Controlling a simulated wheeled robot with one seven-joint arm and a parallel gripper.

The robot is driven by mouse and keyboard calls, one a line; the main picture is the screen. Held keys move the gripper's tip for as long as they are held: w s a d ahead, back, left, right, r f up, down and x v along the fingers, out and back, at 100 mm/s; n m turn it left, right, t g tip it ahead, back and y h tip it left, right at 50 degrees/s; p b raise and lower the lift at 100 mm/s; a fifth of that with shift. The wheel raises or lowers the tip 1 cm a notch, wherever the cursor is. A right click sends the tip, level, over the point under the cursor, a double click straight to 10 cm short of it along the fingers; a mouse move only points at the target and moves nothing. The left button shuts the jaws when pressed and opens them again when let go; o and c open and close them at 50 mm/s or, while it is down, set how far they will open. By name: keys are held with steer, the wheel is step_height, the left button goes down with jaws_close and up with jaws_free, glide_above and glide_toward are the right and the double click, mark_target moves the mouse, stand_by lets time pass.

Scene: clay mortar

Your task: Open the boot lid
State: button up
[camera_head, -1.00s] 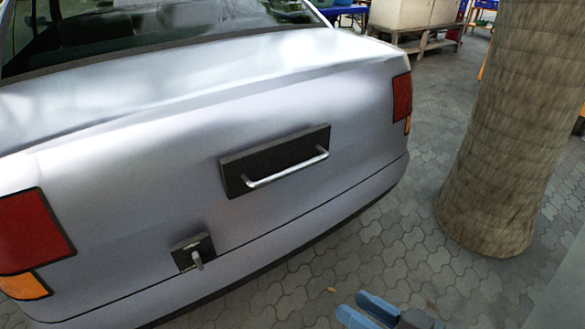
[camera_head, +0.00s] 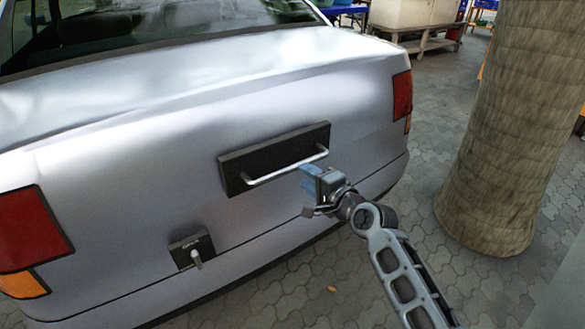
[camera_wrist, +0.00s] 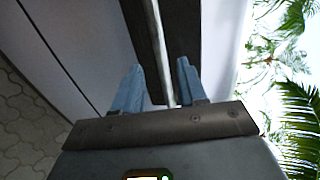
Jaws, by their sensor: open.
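The silver boot lid (camera_head: 130,165) of a car is closed. A silver bar handle (camera_head: 275,174) on a black plate (camera_head: 240,160) is fixed to it. A small black latch plate with a silver lever (camera_head: 196,257) sits lower left. My gripper (camera_head: 310,180) is open at the right end of the handle. In the wrist view my gripper (camera_wrist: 158,85) has its blue fingers on either side of the bar handle (camera_wrist: 160,50), with gaps on both sides. I cannot tell how deep the bar lies between the fingers.
A thick tree trunk (camera_head: 510,130) stands to the right of the car. Red and orange tail lights (camera_head: 30,230) are at the car's corners. Paved ground (camera_head: 420,200) is free between car and trunk. A wooden bench (camera_head: 430,43) is behind.

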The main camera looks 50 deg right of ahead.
mark_target(294, 169)
steer(key=x, duration=0.7)
steer(key=shift+w, duration=0.25)
jaws_close()
stand_by(0.4)
